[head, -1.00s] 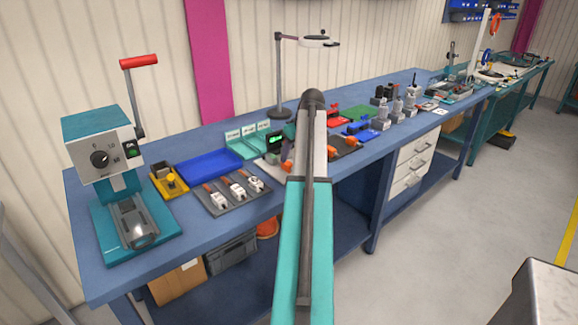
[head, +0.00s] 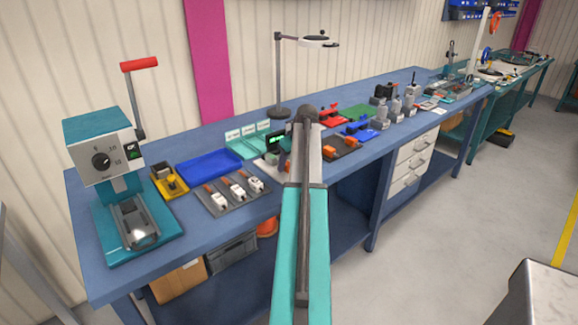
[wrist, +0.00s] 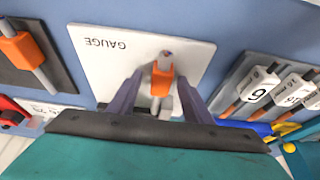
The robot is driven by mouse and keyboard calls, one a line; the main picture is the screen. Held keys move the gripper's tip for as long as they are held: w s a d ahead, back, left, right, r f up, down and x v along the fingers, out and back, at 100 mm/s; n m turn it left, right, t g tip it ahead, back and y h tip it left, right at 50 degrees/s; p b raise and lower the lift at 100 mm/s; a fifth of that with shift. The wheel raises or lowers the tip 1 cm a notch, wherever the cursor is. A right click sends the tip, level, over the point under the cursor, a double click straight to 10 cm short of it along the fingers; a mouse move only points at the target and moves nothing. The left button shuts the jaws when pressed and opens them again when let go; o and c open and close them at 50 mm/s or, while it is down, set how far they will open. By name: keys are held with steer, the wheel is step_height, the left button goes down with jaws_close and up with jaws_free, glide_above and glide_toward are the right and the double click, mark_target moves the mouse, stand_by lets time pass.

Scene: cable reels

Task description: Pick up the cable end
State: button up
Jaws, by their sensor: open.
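The cable end, an orange sleeve with a grey piece beyond it (wrist: 162,80), lies over a white plate marked GAUGE (wrist: 105,48) in the wrist view. My gripper (wrist: 160,84) is open, one dark finger on each side of the orange sleeve, with a gap visible on both sides. The near part of the cable end is hidden behind my wrist. In the head view my arm hides the gripper and the cable end.
A dark plate with another orange-sleeved piece (wrist: 18,45) lies left in the wrist view. White numbered tags (wrist: 258,88) lie right. In the head view, a magnifier lamp (head: 279,70) stands behind my arm; a blue tray (head: 208,165) lies left.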

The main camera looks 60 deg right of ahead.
mark_target(288, 164)
stand_by(0.3)
jaws_close()
steer(key=shift+r, duration=0.2)
steer(key=shift+r+b, duration=0.55)
steer(key=shift+r, duration=0.85)
steer(key=shift+s+r, duration=0.2)
steer(key=s+a+r+b, duration=0.1)
steer(key=s+a+b, duration=0.2)
steer(key=s, duration=1.2)
steer(key=shift+s+r, duration=0.15)
steer(key=shift+r, duration=0.1)
steer(key=shift+a, duration=0.1)
